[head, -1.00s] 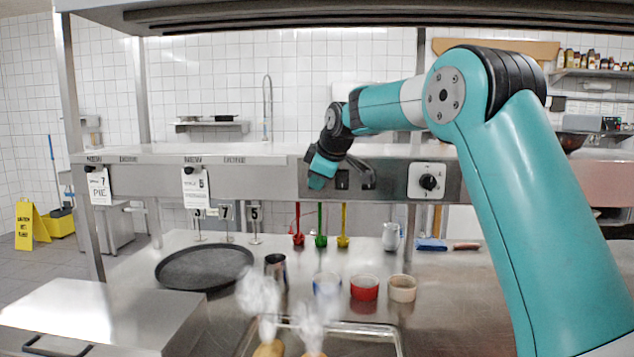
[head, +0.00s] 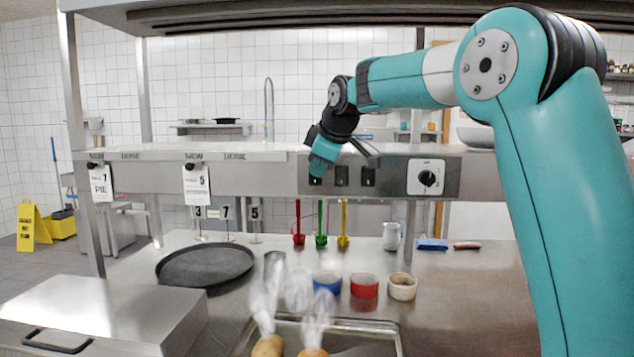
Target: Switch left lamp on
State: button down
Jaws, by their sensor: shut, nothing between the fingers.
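A steel control panel (head: 395,187) on the front of the raised shelf carries a row of three dark switches: a left switch (head: 315,181), a middle switch (head: 342,176) and a right switch (head: 368,177). A white plate with a black knob (head: 428,178) is to their right. My gripper (head: 366,148) is shut and empty, in front of the panel's upper edge, above the right switch in the picture. Whether the fingers touch anything, and the switch positions, I cannot tell. No lamp is clearly visible; a dark overhead hood (head: 380,15) spans the top.
Below are a round black tray (head: 205,265), small blue (head: 327,283), red (head: 364,286) and cream (head: 402,287) bowls, and a metal tray (head: 370,328) with bagged items. Red, green and yellow utensils (head: 321,225) stand under the panel. Paper tickets hang at left.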

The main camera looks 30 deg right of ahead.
jog(key=v, duration=0.7)
jog(key=shift+s+a+f+b, duration=0.2)
jog(key=shift+s+b, duration=0.1)
jog(key=shift+b, duration=0.1)
jog(key=s+a+f+m+g+y, duration=0.1)
jog(key=s+a+f+g+y, duration=0.15)
jog(key=s+a+f, duration=0.65)
jog(key=s+a+f+m+g+y, duration=0.1)
jog(key=s+a+f+g, duration=0.2)
jog(key=s+a+f, duration=0.7)
jog(key=s+f+m+g, duration=0.1)
jog(key=s+f, duration=0.3)
jog(key=s, duration=1)
jog(key=shift+a+g, duration=0.25)
jog(key=shift+g, duration=0.3)
jog(key=shift+s+y, duration=0.15)
jog(key=shift+y, duration=0.1)
